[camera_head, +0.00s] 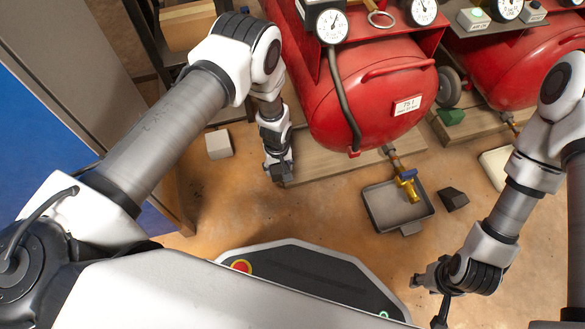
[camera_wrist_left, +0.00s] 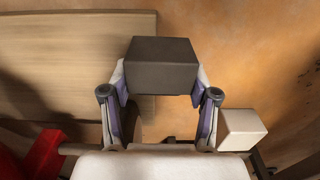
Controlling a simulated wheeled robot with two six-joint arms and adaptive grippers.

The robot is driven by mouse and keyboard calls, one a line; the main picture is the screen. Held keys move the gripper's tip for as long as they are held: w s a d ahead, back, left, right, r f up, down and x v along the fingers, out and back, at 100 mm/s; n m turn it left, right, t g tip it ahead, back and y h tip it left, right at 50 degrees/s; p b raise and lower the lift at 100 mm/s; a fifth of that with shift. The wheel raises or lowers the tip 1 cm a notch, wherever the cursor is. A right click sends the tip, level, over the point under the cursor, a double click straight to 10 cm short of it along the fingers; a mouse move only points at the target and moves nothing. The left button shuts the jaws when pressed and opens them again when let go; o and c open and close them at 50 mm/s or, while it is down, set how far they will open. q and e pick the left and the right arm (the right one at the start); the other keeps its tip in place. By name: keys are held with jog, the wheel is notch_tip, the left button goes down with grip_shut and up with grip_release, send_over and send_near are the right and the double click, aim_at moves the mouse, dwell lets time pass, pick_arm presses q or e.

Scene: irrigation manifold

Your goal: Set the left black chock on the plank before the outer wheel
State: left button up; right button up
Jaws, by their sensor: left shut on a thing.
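My left gripper (camera_head: 278,170) is shut on a black chock (camera_wrist_left: 160,68), which shows between its fingers in the left wrist view. In the head view the gripper is at the left end of the wooden plank (camera_head: 325,164) under the near red tank. In the left wrist view the plank (camera_wrist_left: 70,60) lies below and left of the chock; I cannot tell whether they touch. A dark wheel (camera_wrist_left: 132,115) shows partly between the fingers. A second black chock (camera_head: 453,199) lies on the floor at the right. My right gripper (camera_head: 430,298) is open and empty at lower right.
A grey tray (camera_head: 376,214) stands on the floor below a brass valve (camera_head: 408,185). A pale block (camera_head: 218,144) lies left of my left gripper. A green chock (camera_head: 451,116) sits by the other tank's wheel (camera_head: 449,86). The floor left of the tray is clear.

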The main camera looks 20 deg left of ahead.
aim_at(293, 172)
pick_arm(q)
jog(key=w+d, duration=0.1)
jog(key=d+b, duration=0.1)
jog(key=w+d+b, duration=0.1)
jog(key=d, duration=0.1)
jog(key=shift+w+f, duration=0.3)
jog(key=shift+w, duration=0.05)
jog(key=shift+s+a+f+b, duration=0.1)
jog(key=shift+f+b, duration=0.4)
jog(key=shift+b, duration=0.1)
jog(key=shift+r, duration=0.15)
jog(key=shift+f, duration=0.2)
jog(key=o, duration=1.3)
jog(key=shift+o, duration=0.2)
